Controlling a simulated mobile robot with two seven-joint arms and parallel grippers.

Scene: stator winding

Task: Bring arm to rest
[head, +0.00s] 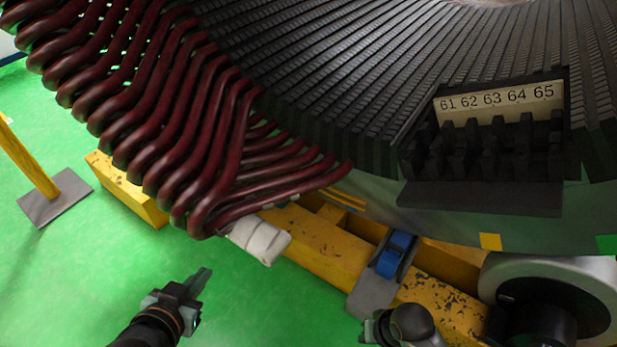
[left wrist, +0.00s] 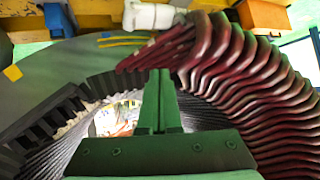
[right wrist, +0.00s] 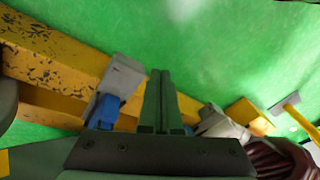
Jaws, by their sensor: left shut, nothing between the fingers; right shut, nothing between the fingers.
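My left gripper (head: 194,286) is over the green floor at the lower left of the head view, below the dark red coils (head: 190,130) and apart from them. In the left wrist view its fingers (left wrist: 160,100) are together with nothing between them. My right arm shows at the bottom of the head view, over the yellow beam, with its fingertips not clear there. In the right wrist view the right fingers (right wrist: 158,98) are together and empty, with the yellow beam and green floor beyond.
The slotted dark stator (head: 340,90) fills the upper part. A holder labelled 61 to 65 (head: 490,135) is on it. A white wrapped piece (head: 260,240) is at the lowest coil. A yellow beam (head: 330,255) with a blue block (head: 395,255) runs beneath.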

